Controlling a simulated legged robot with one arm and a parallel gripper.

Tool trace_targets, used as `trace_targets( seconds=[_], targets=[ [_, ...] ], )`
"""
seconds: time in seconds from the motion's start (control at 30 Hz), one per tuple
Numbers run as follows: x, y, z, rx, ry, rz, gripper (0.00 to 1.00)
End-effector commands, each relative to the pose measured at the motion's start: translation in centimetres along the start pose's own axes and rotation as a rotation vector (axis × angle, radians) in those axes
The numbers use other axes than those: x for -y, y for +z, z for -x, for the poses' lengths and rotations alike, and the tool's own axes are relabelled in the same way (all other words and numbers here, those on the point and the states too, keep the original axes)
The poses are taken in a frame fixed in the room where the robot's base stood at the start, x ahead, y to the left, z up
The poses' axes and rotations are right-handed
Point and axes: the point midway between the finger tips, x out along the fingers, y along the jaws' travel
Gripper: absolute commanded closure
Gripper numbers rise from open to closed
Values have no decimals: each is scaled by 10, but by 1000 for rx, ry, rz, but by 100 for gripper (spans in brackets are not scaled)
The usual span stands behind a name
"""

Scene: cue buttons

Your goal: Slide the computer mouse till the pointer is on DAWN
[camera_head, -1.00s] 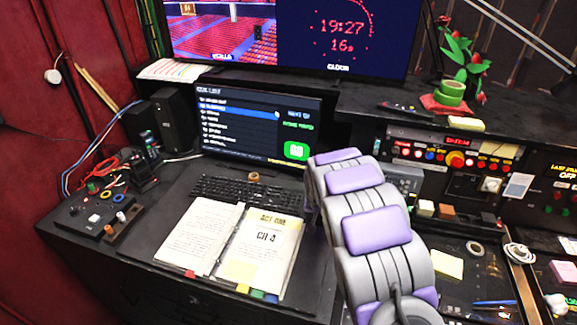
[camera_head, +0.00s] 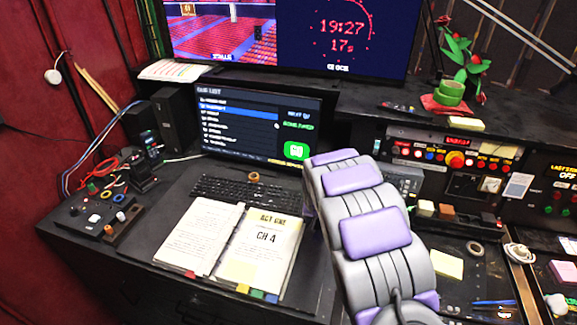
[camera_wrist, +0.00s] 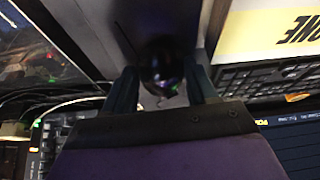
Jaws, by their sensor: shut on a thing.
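The cue list monitor (camera_head: 245,125) shows several rows with a blue highlighted row near the top. The row names are too small to read, so I cannot tell which is DAWN. A small pale pointer (camera_head: 277,126) is at the right of the list, left of the green GO box (camera_head: 296,151). In the wrist view my gripper (camera_wrist: 162,84) is shut on the dark, rounded computer mouse (camera_wrist: 161,64), with one finger on each side. In the head view my arm hides the mouse and gripper.
The keyboard (camera_head: 235,189) lies below the monitor, with an open script binder (camera_head: 266,246) in front of it. A button panel (camera_head: 455,155) stands at right. The keyboard also shows close to my gripper in the wrist view (camera_wrist: 265,77).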

Motion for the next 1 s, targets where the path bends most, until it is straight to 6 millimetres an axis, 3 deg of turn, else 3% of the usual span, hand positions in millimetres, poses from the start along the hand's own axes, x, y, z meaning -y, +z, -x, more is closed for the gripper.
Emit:
trace_targets(
  seconds=[0.63, 0.67, 0.93, 1.0],
  targets=[
    [-1, 3, -2, 8, 3, -1, 65],
    [-1, 3, -2, 9, 3, -1, 40],
    [-1, 2, 0, 4, 1, 0, 14],
    [0, 2, 0, 3, 1, 0, 13]
  ],
)
